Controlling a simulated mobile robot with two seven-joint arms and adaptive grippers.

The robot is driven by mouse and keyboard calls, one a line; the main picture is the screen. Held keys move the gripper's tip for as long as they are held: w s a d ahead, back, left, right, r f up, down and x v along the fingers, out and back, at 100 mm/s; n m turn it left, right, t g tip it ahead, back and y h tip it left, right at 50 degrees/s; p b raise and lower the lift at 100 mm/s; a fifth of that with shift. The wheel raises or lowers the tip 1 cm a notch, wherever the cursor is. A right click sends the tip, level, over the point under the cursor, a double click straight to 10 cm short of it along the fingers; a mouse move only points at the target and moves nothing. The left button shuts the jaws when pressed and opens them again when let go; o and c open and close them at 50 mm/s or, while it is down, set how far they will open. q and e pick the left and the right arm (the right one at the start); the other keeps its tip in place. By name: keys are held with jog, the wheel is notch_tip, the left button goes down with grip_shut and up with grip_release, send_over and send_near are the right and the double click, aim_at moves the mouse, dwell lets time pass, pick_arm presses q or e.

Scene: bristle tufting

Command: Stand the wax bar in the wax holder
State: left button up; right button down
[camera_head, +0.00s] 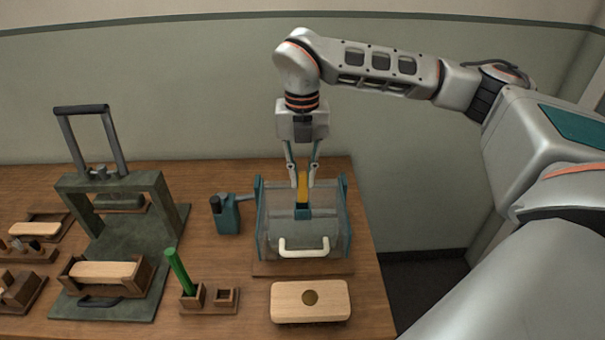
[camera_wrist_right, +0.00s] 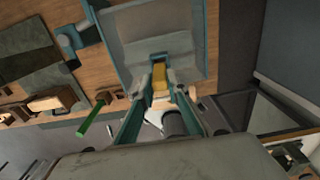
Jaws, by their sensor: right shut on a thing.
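My right gripper (camera_head: 302,178) is shut on a yellow bar, which I take for the wax bar (camera_head: 302,188). The bar is upright, its lower end meeting or in front of a small dark teal block (camera_head: 302,213) inside the clear-sided box; I cannot tell if they touch. In the right wrist view the yellow bar (camera_wrist_right: 160,75) lies between the fingertips (camera_wrist_right: 160,88). Two small wooden sockets stand at the front: one (camera_head: 193,299) has a tilted green stick (camera_head: 180,271) in it, the other (camera_head: 226,298) looks empty. Which one is the wax holder is unclear. My left gripper is out of view.
The clear box (camera_head: 275,225) has teal side plates and a pale handle (camera_head: 303,247). A teal tool (camera_head: 227,214) stands left of it, and a wooden block with a round spot (camera_head: 310,301) lies in front. A green press frame (camera_head: 122,182) stands at the left.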

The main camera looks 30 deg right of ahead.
aim_at(302, 201)
jog(key=shift+f+b, duration=0.3)
jog(key=shift+f, duration=0.15)
jog(key=shift+f+b, duration=0.5)
jog(key=shift+f, duration=0.3)
jog(key=shift+f+b, duration=0.5)
jog(key=shift+f, duration=0.3)
jog(key=shift+f, duration=0.3)
jog(key=shift+f+b, duration=0.3)
jog(key=c, duration=1.9)
grip_release()
jog(key=o, duration=0.4)
jog(key=shift+o, duration=0.2)
